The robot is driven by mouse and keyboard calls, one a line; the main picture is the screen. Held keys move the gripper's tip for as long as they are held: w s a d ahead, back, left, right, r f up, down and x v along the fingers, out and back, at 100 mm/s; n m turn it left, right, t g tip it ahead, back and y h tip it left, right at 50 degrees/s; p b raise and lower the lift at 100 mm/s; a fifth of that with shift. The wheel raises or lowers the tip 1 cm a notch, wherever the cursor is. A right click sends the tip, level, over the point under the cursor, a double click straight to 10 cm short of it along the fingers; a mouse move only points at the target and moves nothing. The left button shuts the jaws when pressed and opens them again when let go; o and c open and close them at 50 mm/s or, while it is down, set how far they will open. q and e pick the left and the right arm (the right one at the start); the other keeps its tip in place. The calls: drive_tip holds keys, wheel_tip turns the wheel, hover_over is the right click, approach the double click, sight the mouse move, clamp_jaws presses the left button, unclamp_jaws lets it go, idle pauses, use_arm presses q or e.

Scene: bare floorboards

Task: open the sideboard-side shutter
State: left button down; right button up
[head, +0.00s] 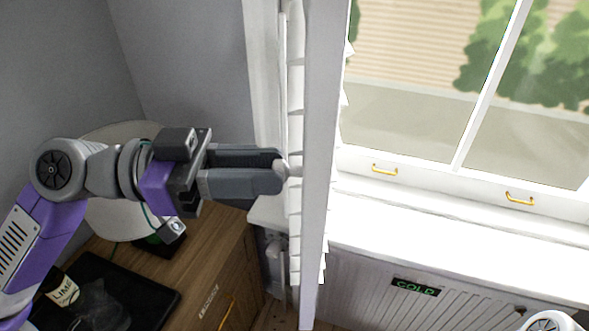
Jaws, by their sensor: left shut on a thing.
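The white louvred shutter (313,150) stands edge-on in the middle of the head view, swung out from the window at roughly a right angle. A small pale knob (282,169) sticks out from its left side. My left gripper (278,172) reaches in from the left and is shut on the knob. The fingertips hide part of the knob. The wooden sideboard (215,255) stands below my left arm. My right gripper is not in view; only a bit of white and grey housing shows at the bottom right.
The window (440,90) with brass handles (384,170) is right of the shutter, above a white sill (430,235). A panel below bears a "COLD" sign (415,287). On the sideboard are a black tray (135,295), a labelled "LIME" item (62,288) and a pale round object (105,215).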

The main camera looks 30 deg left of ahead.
use_arm(q)
drive_tip(key=shift+s+a+r, duration=0.1)
drive_tip(key=shift+s+a, duration=0.05)
drive_tip(key=shift+a, duration=0.3)
drive_tip(key=c, duration=0.9)
unclamp_jaws()
drive_tip(key=p+v, duration=0.1)
drive_tip(key=v, duration=0.6)
drive_tip(key=shift+s+a, duration=0.1)
drive_tip(key=shift+a, duration=0.2)
